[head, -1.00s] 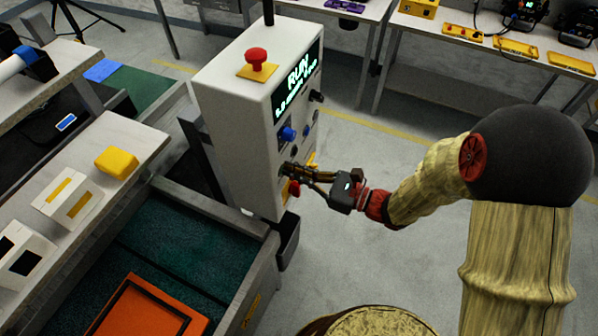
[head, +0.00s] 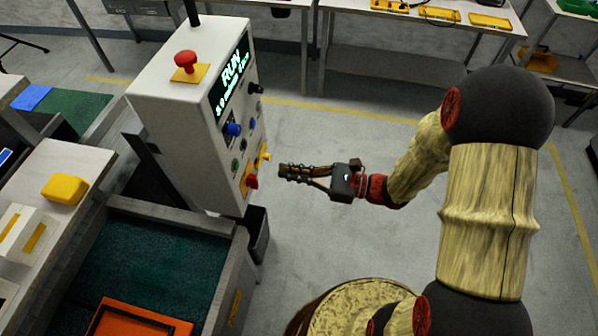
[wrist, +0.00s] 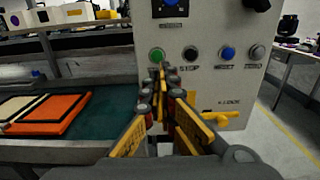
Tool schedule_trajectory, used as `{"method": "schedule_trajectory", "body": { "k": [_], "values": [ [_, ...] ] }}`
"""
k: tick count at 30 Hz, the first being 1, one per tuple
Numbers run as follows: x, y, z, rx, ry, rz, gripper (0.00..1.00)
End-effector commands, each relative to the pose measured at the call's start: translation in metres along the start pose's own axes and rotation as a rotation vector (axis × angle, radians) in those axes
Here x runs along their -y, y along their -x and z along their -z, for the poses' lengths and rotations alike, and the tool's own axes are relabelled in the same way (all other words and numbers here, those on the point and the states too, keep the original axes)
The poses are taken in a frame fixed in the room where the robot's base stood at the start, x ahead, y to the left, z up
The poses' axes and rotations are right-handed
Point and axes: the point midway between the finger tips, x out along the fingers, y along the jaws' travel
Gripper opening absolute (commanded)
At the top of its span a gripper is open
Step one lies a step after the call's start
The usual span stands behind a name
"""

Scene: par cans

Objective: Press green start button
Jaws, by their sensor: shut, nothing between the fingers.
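The green start button (wrist: 157,54) is at the left end of a row of buttons on the pale control box (head: 172,105); it shows small and dark in the head view (head: 235,164). The box's screen (head: 232,75) reads RUN in lit letters. My gripper (head: 282,170) is shut and empty, to the right of the panel with a clear gap of floor between. In the wrist view its closed fingertips (wrist: 162,68) appear just below the green button and cover part of the panel under it.
A red emergency knob (head: 186,60) tops the box. Blue knob (head: 233,129), yellow handle (head: 265,157) and red switch (head: 252,181) stick out of the panel. A conveyor with an orange tray (head: 135,319) lies at lower left. Floor right of the box is clear.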

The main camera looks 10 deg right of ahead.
Motion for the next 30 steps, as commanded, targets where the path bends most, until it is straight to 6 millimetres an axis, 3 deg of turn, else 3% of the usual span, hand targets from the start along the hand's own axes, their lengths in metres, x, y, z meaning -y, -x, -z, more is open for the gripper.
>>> {"method": "schedule_trajectory", "body": {
  "k": [9,30],
  "values": [
    [0.000,0.024,0.000,0.001,-0.001,-0.001,0.00],
    [0.000,0.025,0.000,0.000,-0.001,-0.001,0.00]
  ]
}}
